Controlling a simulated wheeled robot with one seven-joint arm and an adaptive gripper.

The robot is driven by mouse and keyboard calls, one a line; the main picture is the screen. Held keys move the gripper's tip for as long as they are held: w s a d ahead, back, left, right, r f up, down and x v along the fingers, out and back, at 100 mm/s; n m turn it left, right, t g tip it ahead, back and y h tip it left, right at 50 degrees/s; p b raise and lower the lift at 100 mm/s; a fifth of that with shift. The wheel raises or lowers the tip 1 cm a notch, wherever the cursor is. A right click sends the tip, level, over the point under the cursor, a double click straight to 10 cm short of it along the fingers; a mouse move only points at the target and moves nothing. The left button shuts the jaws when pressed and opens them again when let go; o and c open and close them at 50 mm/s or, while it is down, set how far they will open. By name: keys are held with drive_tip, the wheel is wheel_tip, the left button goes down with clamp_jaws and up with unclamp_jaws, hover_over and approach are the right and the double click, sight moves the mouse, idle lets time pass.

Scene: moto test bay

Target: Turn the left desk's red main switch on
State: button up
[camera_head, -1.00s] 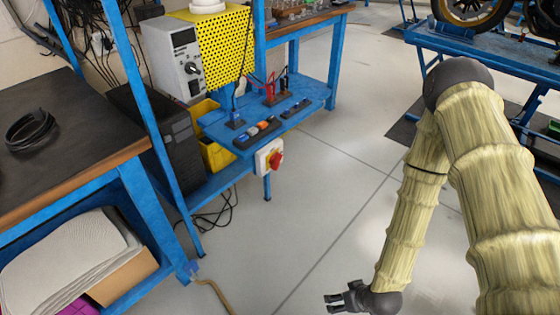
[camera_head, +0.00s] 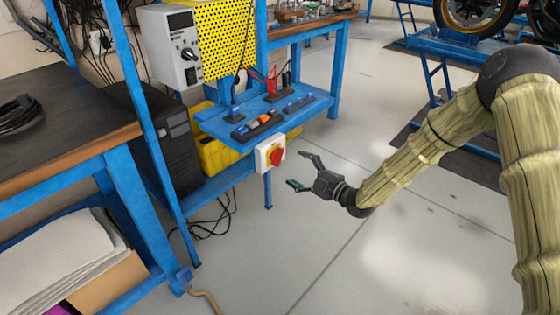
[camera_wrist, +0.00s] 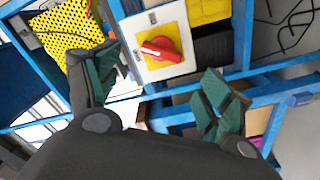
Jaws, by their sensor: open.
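The red main switch (camera_head: 277,157) is a red rotary knob on a yellow plate in a white box (camera_head: 262,157), fixed to the front edge of the blue desk shelf (camera_head: 215,126). In the wrist view the red knob (camera_wrist: 161,49) lies near the top middle, its handle slightly tilted from horizontal. My gripper (camera_head: 300,172) is just right of the switch box in the head view, its fingers spread open towards it. In the wrist view my gripper (camera_wrist: 160,85) shows open fingers with green pads on either side below the knob. Nothing is between them, and they look apart from the knob.
A button strip (camera_head: 258,126) lies on the shelf above the switch. A grey control unit (camera_head: 180,45) and yellow perforated panel (camera_head: 222,40) stand behind. A dark workbench (camera_head: 60,140) is at left. Open floor (camera_head: 330,240) lies below and right; a motorcycle lift (camera_head: 440,55) is behind.

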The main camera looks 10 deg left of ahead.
sight(281, 159)
drive_tip(key=x, duration=0.8)
drive_tip(key=shift+w+a+f, duration=0.1)
drive_tip(key=shift+w+a, duration=0.05)
drive_tip(key=shift+a, duration=0.05)
drive_tip(key=shift+c, duration=0.4)
drive_tip(key=c, duration=0.9)
